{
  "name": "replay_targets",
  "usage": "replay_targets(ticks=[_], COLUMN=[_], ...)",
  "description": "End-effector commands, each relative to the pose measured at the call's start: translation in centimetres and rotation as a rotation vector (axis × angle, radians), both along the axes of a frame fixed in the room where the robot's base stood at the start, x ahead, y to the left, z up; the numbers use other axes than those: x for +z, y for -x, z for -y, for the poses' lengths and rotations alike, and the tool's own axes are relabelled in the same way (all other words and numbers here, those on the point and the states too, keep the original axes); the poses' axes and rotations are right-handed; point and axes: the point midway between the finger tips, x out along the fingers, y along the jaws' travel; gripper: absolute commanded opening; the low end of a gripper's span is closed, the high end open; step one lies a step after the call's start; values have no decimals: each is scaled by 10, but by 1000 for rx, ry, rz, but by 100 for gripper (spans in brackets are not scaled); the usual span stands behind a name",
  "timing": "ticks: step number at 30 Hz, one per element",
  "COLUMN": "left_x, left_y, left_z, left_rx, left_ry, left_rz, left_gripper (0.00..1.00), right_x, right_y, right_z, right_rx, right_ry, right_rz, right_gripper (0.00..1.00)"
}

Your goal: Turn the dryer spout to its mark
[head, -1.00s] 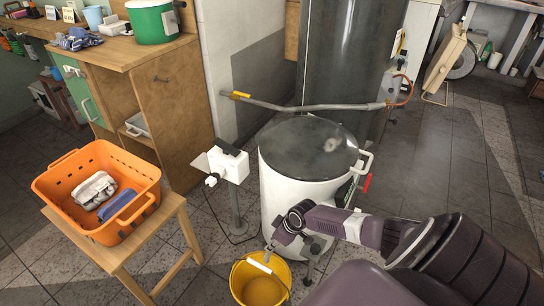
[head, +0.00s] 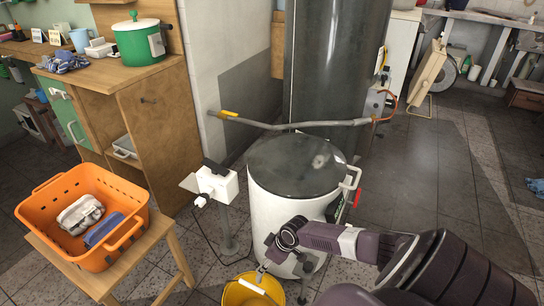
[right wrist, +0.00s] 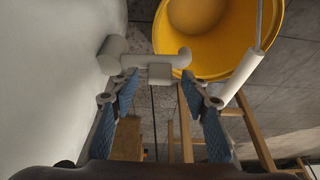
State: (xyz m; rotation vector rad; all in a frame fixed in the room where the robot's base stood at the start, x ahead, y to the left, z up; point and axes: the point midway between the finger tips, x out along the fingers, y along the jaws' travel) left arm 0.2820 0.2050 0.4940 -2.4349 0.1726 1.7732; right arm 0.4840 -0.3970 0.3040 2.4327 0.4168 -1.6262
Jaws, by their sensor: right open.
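The dryer is a white drum (head: 275,208) with a dark round lid (head: 297,160). In the right wrist view its pale wall (right wrist: 60,70) fills the left side. The spout (right wrist: 150,63) is a short light-grey pipe coming out of that wall, with a hooked end towards the bucket. My right gripper (right wrist: 159,82) is open, its fingers on either side of the spout's lower block; I cannot tell if they touch it. In the head view the right gripper (head: 268,264) is low at the dryer's front. I cannot make out the mark. My left gripper is out of view.
A yellow bucket (head: 235,294) stands on the floor under the spout and also shows in the right wrist view (right wrist: 215,62). An orange basket (head: 45,230) sits on a wooden stool at left. A white box on a post (head: 218,185) stands beside the dryer.

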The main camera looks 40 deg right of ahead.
Motion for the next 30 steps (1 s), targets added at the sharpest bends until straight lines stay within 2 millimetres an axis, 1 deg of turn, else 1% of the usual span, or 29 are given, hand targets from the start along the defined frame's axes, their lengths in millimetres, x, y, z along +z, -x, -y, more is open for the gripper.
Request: replay_targets(ticks=[5, 12, 18, 24, 30], left_x=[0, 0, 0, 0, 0], left_y=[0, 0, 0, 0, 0], left_z=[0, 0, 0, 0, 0], left_rx=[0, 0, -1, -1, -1], left_ry=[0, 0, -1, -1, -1], left_rz=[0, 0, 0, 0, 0], left_gripper=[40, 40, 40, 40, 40], right_x=[23, 62, 89, 101, 102], right_y=[10, 26, 36, 40, 41], right_z=[4, 11, 14, 14, 14], right_rx=[5, 4, 3, 3, 2], right_ry=[4, 6, 4, 2, 2], right_rz=[0, -1, -2, -2, -3], right_gripper=[42, 42, 42, 42, 42])
